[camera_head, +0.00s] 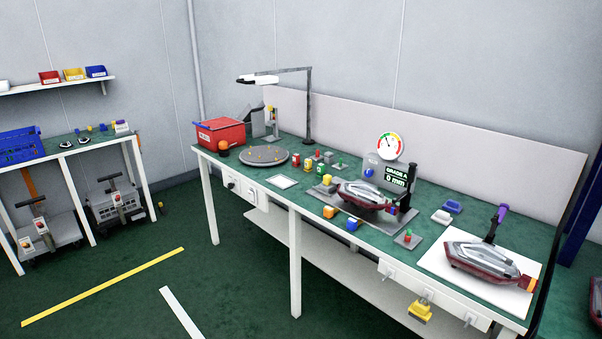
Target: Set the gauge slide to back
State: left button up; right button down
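A round dial gauge (389,146) with a white face and coloured rim stands at the back of the long green workbench. Below it is a dark display (397,179) reading "0 mm", beside a dark upright post (411,184). A grey panel with a blue knob (369,172) stands left of the display. A red and grey tail lamp (364,195) lies on a grey fixture in front of the display. The gauge slide is too small or hidden to pick out, so its position cannot be told. Neither of my grippers is in view.
A second tail lamp (487,264) lies on a white mat at the right. A turntable (263,155), a red bin (220,133) and a desk lamp (308,108) stand at the left. Several small coloured blocks lie mid-bench. The green floor in front is mostly clear.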

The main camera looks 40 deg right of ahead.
aim_at(329, 186)
jog(key=i+z, duration=0.3)
jog(key=i, duration=0.25)
jog(key=i+j+z, duration=0.3)
jog(key=i, duration=0.2)
jog(key=i+j+z, duration=0.3)
jog(key=i, duration=0.25)
jog(key=l, duration=0.1)
